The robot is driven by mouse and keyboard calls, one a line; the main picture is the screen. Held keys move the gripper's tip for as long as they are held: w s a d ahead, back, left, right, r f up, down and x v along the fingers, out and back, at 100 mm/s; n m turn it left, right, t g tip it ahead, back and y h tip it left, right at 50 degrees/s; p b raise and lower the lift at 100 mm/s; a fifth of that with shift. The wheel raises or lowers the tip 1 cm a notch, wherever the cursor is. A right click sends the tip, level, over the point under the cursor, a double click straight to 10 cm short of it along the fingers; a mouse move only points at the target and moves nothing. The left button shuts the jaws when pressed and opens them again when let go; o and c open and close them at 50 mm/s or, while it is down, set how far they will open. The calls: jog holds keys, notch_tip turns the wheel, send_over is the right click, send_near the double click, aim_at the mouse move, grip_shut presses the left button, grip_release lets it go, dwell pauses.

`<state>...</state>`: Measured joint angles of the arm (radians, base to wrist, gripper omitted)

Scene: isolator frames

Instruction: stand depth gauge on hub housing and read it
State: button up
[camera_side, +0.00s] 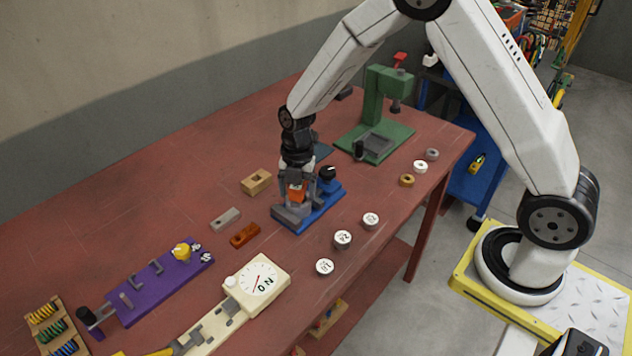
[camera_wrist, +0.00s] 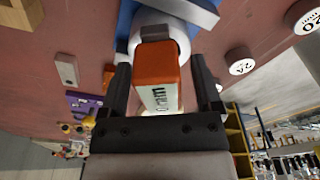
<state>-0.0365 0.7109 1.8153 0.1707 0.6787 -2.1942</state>
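The depth gauge (camera_wrist: 157,70) has an orange body with a white readout marked in mm; its digits are not clear to me. My gripper (camera_wrist: 160,80) is low over a blue fixture (camera_side: 322,208), with one finger on each side of the gauge. A narrow gap seems to show beside the gauge, clearer on its right, so the fingers look open around it. The gauge also shows as an orange patch (camera_side: 296,190) in the side view. A pale round part (camera_wrist: 178,38), perhaps the hub housing, lies behind the gauge's grey end; their contact is hidden.
A green press (camera_side: 374,105) stands behind. Several white numbered discs (camera_side: 343,239) lie right of the fixture. A wooden block (camera_side: 256,182), grey block (camera_side: 225,218) and brown block (camera_side: 245,235) lie left. A purple rack (camera_side: 160,285) and cream dial gauge (camera_side: 257,285) are in front.

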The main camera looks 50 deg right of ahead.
jog(key=shift+r, duration=0.1)
dwell(0.3)
jog(key=shift+w+d+r, duration=0.1)
jog(key=shift+d+r, duration=0.05)
jog(key=shift+r, duration=1.1)
jog(key=shift+w+d+r, duration=0.1)
jog(key=shift+r, duration=1.2)
jog(key=shift+w+d+r, duration=0.1)
jog(key=shift+d+r, duration=0.05)
jog(key=shift+r, duration=1.1)
jog(key=shift+s, duration=0.15)
jog(key=s+d+r+m+t+h, duration=0.1)
jog(key=s+d+m+t, duration=0.1)
jog(key=s+m, duration=1.4)
jog(key=m+t, duration=0.1)
jog(key=m, duration=0.7)
jog(key=shift+d+r, duration=0.15)
jog(key=shift+d, duration=0.2)
